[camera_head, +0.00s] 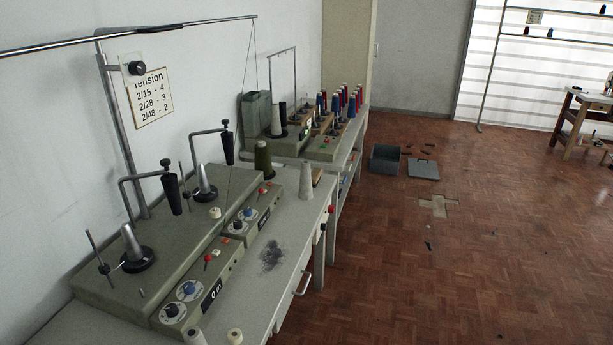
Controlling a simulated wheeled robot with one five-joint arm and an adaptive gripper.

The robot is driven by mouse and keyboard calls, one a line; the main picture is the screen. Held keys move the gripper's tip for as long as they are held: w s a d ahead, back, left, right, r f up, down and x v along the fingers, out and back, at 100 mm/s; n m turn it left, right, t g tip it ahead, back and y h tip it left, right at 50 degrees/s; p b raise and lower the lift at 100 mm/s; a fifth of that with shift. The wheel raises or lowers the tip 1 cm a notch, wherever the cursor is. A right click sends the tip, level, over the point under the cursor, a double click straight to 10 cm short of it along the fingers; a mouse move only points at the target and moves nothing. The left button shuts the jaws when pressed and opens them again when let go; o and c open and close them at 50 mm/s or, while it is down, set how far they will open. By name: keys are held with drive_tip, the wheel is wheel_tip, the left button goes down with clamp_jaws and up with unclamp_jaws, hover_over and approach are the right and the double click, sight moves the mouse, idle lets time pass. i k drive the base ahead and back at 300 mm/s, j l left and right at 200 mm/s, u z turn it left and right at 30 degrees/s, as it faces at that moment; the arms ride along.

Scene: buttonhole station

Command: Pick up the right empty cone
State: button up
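Several cones show in the head view, and I cannot tell for sure which are empty. A bare pale grey cone (131,241) stands on the left black spindle base of the near winder. Another bare grey cone (203,181) stands on the spindle base farther back and to the right. A pale beige cone (306,182) stands upright on the table, right of a dark green cone (263,160). My gripper is not in view.
The near winder (80,288) has dials and upright rods. Black holders (171,193) hang from bent bars above it. The table (290,255) has bare room around a dark smudge. Red and blue spools (335,104) crowd the back table. The wooden floor right is mostly clear, with a grey crate (385,158).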

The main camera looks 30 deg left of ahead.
sight(305, 189)
drive_tip(key=i+j+u, duration=0.1)
drive_tip(key=i+u, duration=0.3)
drive_tip(key=i, duration=0.15)
drive_tip(key=i+u, duration=0.4)
drive_tip(key=i+l+u, duration=0.4)
drive_tip(key=i, duration=0.2)
drive_tip(key=i+u, duration=0.25)
drive_tip(key=u, duration=0.2)
drive_tip(key=i+u, duration=0.3)
drive_tip(key=u, duration=0.2)
drive_tip(key=i+l+u, duration=0.15)
drive_tip(key=u, duration=0.3)
drive_tip(key=i+l+u, duration=0.25)
drive_tip(key=u, duration=0.2)
drive_tip(key=i+l+u, duration=0.2)
drive_tip(key=u, duration=0.25)
drive_tip(key=i+l+u, duration=0.2)
drive_tip(key=u, duration=0.3)
drive_tip(key=i+l+u, duration=0.1)
drive_tip(key=l+u, duration=0.35)
